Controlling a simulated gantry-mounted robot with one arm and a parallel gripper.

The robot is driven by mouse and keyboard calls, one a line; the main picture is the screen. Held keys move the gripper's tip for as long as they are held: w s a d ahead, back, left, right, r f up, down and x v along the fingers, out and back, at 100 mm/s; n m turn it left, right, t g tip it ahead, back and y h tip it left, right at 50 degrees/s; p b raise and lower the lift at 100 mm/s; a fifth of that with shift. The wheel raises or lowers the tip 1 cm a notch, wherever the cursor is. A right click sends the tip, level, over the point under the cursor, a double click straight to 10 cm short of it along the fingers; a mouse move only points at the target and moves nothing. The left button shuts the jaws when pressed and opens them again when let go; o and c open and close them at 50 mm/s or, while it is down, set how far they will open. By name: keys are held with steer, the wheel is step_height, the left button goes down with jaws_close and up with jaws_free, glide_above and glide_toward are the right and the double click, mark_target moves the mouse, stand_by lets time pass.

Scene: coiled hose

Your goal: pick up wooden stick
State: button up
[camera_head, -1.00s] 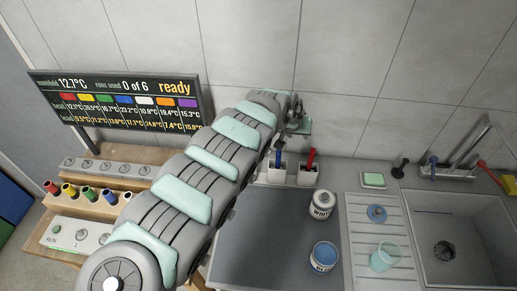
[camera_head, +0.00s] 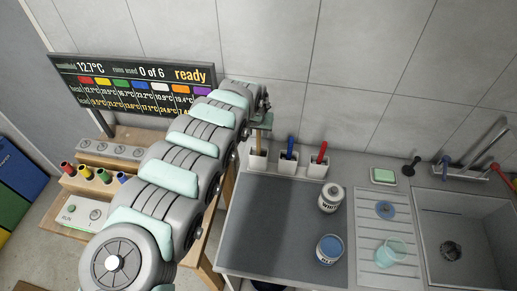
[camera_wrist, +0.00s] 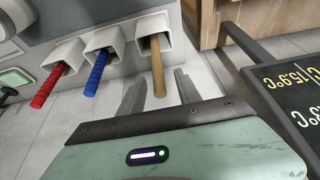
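The wooden stick (camera_wrist: 157,62) is a plain brown rod standing in a white square holder cup (camera_wrist: 146,28) in the wrist view. In the head view its upper part shows as a small brown piece (camera_head: 258,142) below the end of my arm. My gripper (camera_wrist: 160,76) is open, with one grey finger on each side of the stick's free end. I see gaps between the stick and both fingers. In the head view my gripper's fingers are too small and covered to make out clearly.
A blue-handled tool (camera_wrist: 96,72) and a red-handled tool (camera_wrist: 50,84) stand in neighbouring cups. A white can (camera_head: 330,198) and a blue-topped can (camera_head: 328,250) stand on the dark mat (camera_head: 270,225). The display board (camera_head: 130,90) is close to my arm on the left.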

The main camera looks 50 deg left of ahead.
mark_target(260, 135)
steer(key=shift+w+f, duration=0.4)
steer(key=shift+f, duration=0.2)
steer(key=shift+x, duration=1.15)
steer(key=shift+w+a+f, duration=0.2)
steer(key=shift+f, duration=0.35)
steer(key=shift+s+a+f, duration=0.1)
steer(key=shift+f, duration=0.15)
steer(key=shift+c, duration=0.3)
jaws_close()
